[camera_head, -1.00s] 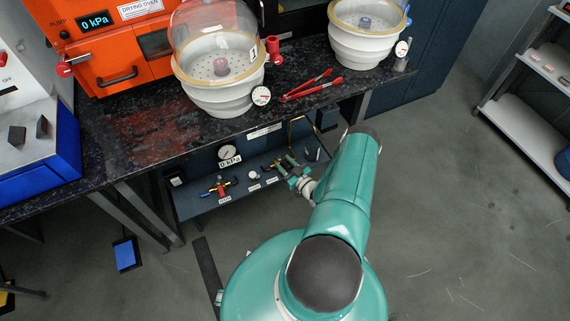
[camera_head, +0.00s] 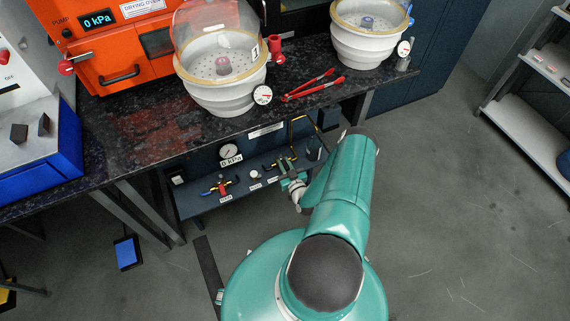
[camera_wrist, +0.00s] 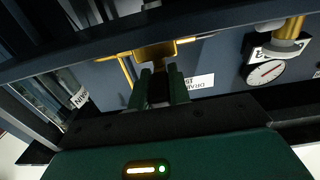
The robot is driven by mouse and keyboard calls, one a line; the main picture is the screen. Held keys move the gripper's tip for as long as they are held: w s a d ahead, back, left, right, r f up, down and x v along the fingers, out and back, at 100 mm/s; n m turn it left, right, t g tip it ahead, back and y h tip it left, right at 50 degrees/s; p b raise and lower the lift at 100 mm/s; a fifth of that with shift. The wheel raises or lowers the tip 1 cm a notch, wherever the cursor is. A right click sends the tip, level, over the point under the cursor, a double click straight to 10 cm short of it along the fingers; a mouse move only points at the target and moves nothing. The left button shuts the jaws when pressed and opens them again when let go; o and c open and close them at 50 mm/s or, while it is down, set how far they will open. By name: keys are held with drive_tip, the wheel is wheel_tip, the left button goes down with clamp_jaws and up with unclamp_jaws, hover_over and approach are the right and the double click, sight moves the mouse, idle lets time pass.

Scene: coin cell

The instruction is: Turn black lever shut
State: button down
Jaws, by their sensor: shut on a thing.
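My gripper (camera_head: 285,168) reaches under the bench to the right part of the dark valve panel. In the wrist view my gripper's two dark green fingers (camera_wrist: 162,82) stand close together. They are shut on the black lever (camera_wrist: 158,90), of which only a dark strip shows between them. A brass valve body (camera_wrist: 155,52) with a brass pipe is just beyond the fingertips. In the head view my gripper and wrist hide most of the lever.
A red-handled valve (camera_head: 218,188) and a gauge reading 0 kPa (camera_head: 229,151) are left on the panel. A round gauge (camera_wrist: 266,72) is right in the wrist view. The bench edge (camera_head: 150,178) overhangs the panel. Glass-domed desiccators (camera_head: 222,98) stand above. Floor at right is clear.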

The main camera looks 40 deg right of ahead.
drive_tip(key=c, duration=1.3)
unclamp_jaws()
drive_tip(key=shift+a, duration=0.1)
drive_tip(key=v, duration=1.3)
drive_tip(key=shift+s+a, duration=0.1)
drive_tip(key=shift+s, duration=0.25)
drive_tip(key=shift+s, duration=0.1)
